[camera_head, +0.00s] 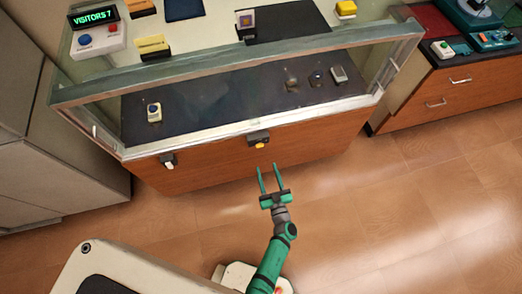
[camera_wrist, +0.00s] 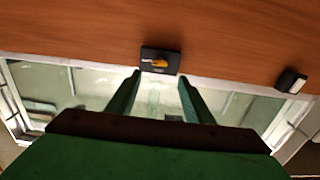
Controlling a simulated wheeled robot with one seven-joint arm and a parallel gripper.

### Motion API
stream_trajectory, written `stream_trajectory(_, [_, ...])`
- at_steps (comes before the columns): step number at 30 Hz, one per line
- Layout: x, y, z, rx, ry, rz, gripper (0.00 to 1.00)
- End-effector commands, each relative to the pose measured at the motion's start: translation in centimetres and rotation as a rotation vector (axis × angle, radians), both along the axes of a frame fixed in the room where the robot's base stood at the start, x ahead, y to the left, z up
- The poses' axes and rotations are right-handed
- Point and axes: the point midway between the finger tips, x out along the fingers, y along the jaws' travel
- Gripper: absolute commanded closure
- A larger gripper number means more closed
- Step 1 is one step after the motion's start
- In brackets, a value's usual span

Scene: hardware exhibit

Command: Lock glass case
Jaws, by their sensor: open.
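The glass case (camera_head: 245,75) has a glass front and a wooden lower panel (camera_head: 310,145). A dark lock plate with a yellow-orange knob (camera_head: 260,145) sits at the middle of the panel's top edge. In the wrist view the knob (camera_wrist: 158,62) lies nearly level on its dark plate, just past the fingertips. My gripper (camera_head: 267,167) is open and empty, in front of the lock and apart from it. In the wrist view its two green fingers (camera_wrist: 160,75) point toward the plate. A second small fitting, dark with a white part (camera_head: 168,161), is on the panel at the left.
Several small devices lie inside the case, one at the left (camera_head: 154,112) and others at the right. A counter sign (camera_head: 95,17) and cards stand on top. Wooden drawers (camera_head: 450,93) are at the right, and grey cabinets (camera_head: 60,130) at the left. The floor (camera_head: 420,200) at the right is clear.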

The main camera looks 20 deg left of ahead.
Motion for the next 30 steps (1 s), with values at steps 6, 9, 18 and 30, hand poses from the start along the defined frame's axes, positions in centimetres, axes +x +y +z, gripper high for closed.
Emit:
stream_trajectory(6, [2.6, 1.6, 0.1, 0.001, -0.002, -0.001, 0.53])
stream_trajectory(9, [4.1, 2.7, 0.1, -0.001, -0.002, 0.000, 0.53])
stream_trajectory(18, [7.6, 5.1, 0.1, 0.001, -0.001, -0.001, 0.53])
stream_trajectory(30, [8.6, 5.8, 0.0, -0.001, 0.000, -0.002, 0.53])
